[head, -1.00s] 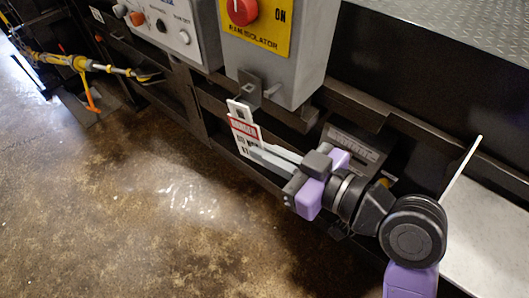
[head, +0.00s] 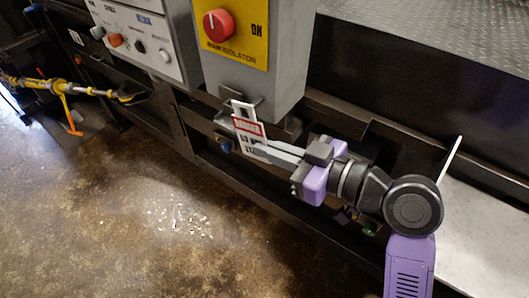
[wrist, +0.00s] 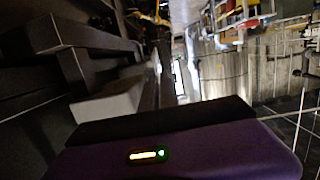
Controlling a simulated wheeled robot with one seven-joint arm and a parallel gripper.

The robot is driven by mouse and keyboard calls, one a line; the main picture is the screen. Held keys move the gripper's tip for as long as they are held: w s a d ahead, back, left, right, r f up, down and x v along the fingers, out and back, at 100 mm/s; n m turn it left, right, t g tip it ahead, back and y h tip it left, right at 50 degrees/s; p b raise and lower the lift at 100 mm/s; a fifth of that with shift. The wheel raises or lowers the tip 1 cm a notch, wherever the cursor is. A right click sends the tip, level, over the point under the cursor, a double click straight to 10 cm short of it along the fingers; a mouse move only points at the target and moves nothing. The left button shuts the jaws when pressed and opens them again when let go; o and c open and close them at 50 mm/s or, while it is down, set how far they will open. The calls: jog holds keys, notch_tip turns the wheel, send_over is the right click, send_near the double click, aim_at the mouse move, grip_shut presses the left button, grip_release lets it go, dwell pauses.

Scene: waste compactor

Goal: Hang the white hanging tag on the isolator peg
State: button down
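The white hanging tag (head: 250,128) has a red band, black print and a slot near its top. My gripper (head: 258,151) is shut on its lower part, with the grey fingers reaching in from the right. The tag is slightly tilted, just under the grey isolator box (head: 285,90). The isolator peg's small dark bracket (head: 257,103) is under the box, mostly hidden behind the tag's top. I cannot tell whether the peg passes through the slot. In the wrist view, my purple gripper body fills the bottom, and the tag cannot be made out.
The box carries a red knob (head: 218,26) on a yellow plate. A control panel (head: 140,38) with buttons is to its left. Dark frame rails (head: 340,128) run behind my arm. A pale panel (head: 485,225) is at right. The brown floor (head: 150,220) is open at lower left.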

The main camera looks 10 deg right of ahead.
jog(key=shift+w+d+f+b, duration=0.2)
jog(key=shift+w+d+b, duration=0.05)
jog(key=shift+w+d, duration=0.3)
jog(key=shift+w+d+f+b, duration=0.2)
jog(key=shift+w+d+b, duration=0.05)
jog(key=shift+w+d, duration=0.25)
jog(key=c, duration=1.6)
grip_release()
jog(key=shift+o, duration=0.2)
jog(key=shift+d, duration=0.1)
